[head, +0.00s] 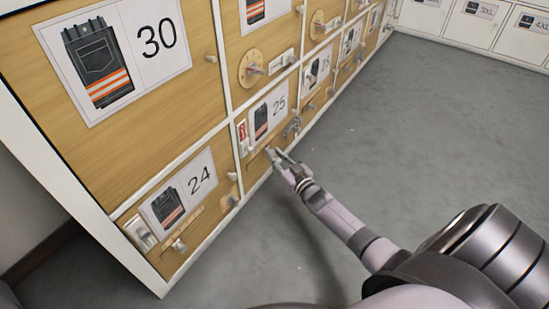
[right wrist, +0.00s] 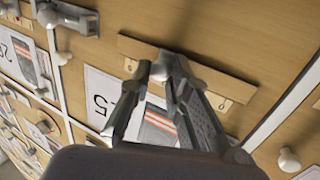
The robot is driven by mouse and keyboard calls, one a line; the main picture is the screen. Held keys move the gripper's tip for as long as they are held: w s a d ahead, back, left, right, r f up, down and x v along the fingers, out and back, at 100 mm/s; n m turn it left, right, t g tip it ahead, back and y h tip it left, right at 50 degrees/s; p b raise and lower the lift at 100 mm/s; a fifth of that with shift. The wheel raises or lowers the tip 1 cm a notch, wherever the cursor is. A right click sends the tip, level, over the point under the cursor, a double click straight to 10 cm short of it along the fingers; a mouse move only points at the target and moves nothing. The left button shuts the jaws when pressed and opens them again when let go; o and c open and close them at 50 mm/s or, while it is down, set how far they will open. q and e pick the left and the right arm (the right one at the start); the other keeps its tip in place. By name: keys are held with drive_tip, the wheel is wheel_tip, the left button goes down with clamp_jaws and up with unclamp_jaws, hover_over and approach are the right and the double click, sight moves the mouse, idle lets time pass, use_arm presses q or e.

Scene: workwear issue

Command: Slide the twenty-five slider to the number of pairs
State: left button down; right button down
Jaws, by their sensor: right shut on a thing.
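The twenty-five door carries a label (head: 279,104) with dark work trousers and the number 25. Low on this door is its slider, whose wooden rail (right wrist: 225,83) shows in the right wrist view with small marks near its ends. My right gripper (head: 272,154) is at this slider. In the right wrist view my right gripper (right wrist: 166,72) is shut on the slider's knob, which its fingers mostly hide. The knob stands between the rail's two ends. The marks on the rail are too small to read. My left gripper is not in view.
A 30 door (head: 160,36) and a 24 door (head: 200,176) with its own slider are nearby. A round dial (head: 251,69) is above the 25 door. Other knobs and handles stick out around it. Grey floor (head: 400,120) to the right is clear.

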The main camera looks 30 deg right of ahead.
drive_tip(key=c, duration=1.5)
unclamp_jaws()
drive_tip(key=s, duration=1.2)
